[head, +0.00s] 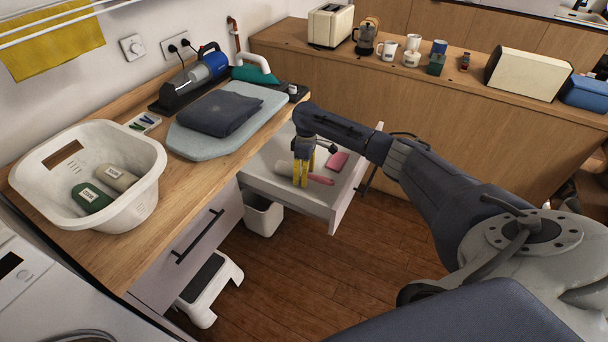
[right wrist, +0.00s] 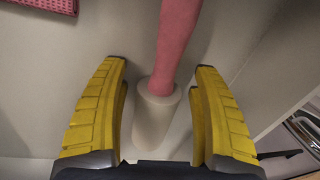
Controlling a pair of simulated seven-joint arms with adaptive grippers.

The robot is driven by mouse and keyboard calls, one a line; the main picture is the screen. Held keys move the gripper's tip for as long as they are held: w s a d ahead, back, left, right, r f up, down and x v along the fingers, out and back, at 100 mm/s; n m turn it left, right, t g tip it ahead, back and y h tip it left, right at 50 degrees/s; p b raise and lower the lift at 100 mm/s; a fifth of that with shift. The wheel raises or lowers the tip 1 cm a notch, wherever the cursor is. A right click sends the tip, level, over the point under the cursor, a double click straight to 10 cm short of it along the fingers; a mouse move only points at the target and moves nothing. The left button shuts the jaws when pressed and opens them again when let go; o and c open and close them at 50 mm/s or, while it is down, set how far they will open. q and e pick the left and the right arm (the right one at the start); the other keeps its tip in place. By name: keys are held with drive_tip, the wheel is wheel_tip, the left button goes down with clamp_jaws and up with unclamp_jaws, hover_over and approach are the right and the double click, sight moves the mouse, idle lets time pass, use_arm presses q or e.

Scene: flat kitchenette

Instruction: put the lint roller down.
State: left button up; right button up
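The lint roller has a white roll (right wrist: 157,108) and a pink handle (head: 321,180). It appears to lie on the floor of the open drawer (head: 262,170). In the right wrist view it sits between the yellow fingers of my right gripper (right wrist: 161,85), with a visible gap on each side. In the head view my right gripper (head: 303,178) reaches down into the drawer over the roller, hiding part of it. The fingers are open and grip nothing. My left gripper is out of view.
A pink item (head: 338,160) lies in the drawer near the roller. On the counter are an ironing pad (head: 190,143) with dark folded cloth (head: 221,113), a handheld vacuum (head: 195,78) and a white basket (head: 147,165) with two bottles. A step stool (head: 210,288) stands on the floor.

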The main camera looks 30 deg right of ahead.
drive_tip(key=shift+r, duration=0.1)
wheel_tip(320, 180, up, 17)
drive_tip(key=w+d, duration=0.2)
drive_tip(key=shift+r, duration=0.15)
idle(0.3)
idle(0.4)
